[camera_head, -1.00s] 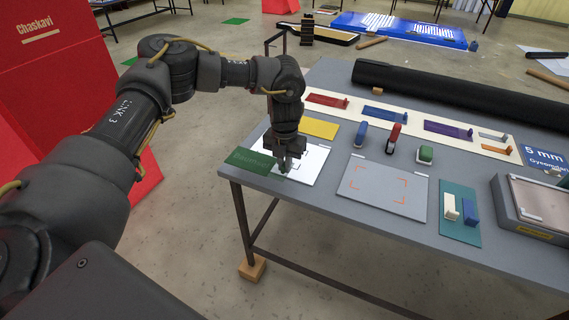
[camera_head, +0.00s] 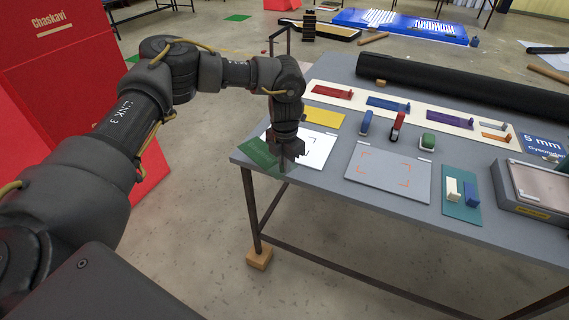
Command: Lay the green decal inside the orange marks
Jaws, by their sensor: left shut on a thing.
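The green decal (camera_head: 261,152) is at the table's near left corner, beside and partly over the white sheet (camera_head: 318,148). My left gripper (camera_head: 286,163) is shut on the decal's right side, and the decal looks tilted, with part of it reaching past the table edge. How high it is above the table is hard to tell. The orange marks (camera_head: 405,183) are corner lines on a grey board (camera_head: 365,178) to the right of the gripper. Nothing lies inside them. My right gripper is not in view.
Behind the board stand a blue (camera_head: 366,123), a red (camera_head: 397,127) and a green-topped piece (camera_head: 427,140). A teal mat (camera_head: 460,208) with two small blocks lies right of the board. A yellow sheet (camera_head: 323,116) lies behind the white one.

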